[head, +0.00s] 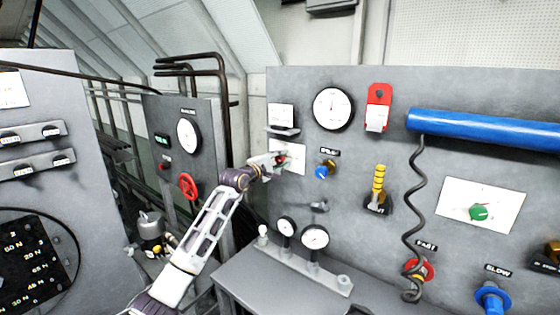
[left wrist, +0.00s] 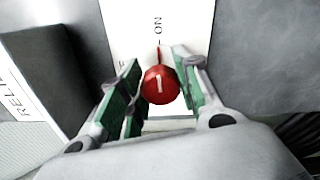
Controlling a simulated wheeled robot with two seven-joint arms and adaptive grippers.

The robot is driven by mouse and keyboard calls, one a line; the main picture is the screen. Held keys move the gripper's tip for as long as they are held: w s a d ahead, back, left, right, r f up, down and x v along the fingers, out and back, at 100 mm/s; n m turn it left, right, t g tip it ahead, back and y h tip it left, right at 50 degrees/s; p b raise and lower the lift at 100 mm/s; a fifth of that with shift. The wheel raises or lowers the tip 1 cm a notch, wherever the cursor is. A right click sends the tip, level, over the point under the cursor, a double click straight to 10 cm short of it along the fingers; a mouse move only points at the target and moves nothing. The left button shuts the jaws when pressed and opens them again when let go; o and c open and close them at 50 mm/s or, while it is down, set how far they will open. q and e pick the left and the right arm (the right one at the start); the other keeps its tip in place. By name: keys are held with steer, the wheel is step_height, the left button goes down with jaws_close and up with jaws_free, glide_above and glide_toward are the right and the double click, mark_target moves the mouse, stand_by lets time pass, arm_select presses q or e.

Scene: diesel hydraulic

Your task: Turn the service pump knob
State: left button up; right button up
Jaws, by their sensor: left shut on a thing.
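A round red knob (head: 281,159) sits on a white plate (head: 296,158) at the left of the large grey panel. In the left wrist view the knob (left wrist: 161,85) has a white mark pointing up, roughly in line with a red line and the word ON on the plate (left wrist: 140,25). My left gripper (head: 272,161) is at the plate, shut on the knob, with its green-padded fingers (left wrist: 156,88) on either side of it. The fingers hide part of the knob in the head view. My right gripper is not in view.
A dark box (left wrist: 45,75) juts out left of the plate in the wrist view. Below the knob, a grey bench (head: 255,280) carries small gauges (head: 315,237). A blue knob (head: 321,172) and a large gauge (head: 333,108) are to the right. A red valve wheel (head: 188,186) is left of my arm.

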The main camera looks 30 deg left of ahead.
arm_select(q)
steer(key=n, duration=0.3)
steer(key=shift+n, duration=0.3)
steer(key=n+p, duration=0.1)
steer(key=n, duration=0.2)
steer(key=n+p, duration=0.2)
steer(key=n, duration=0.1)
steer(key=shift+n, duration=0.3)
steer(key=n+p, duration=0.2)
steer(key=n, duration=0.1)
steer(key=shift+r+p, duration=0.1)
steer(key=shift+p, duration=0.3)
steer(key=shift+n+p, duration=0.35)
steer(key=shift+n, duration=0.55)
steer(key=shift+n+p, duration=0.3)
steer(key=shift+n, duration=0.9)
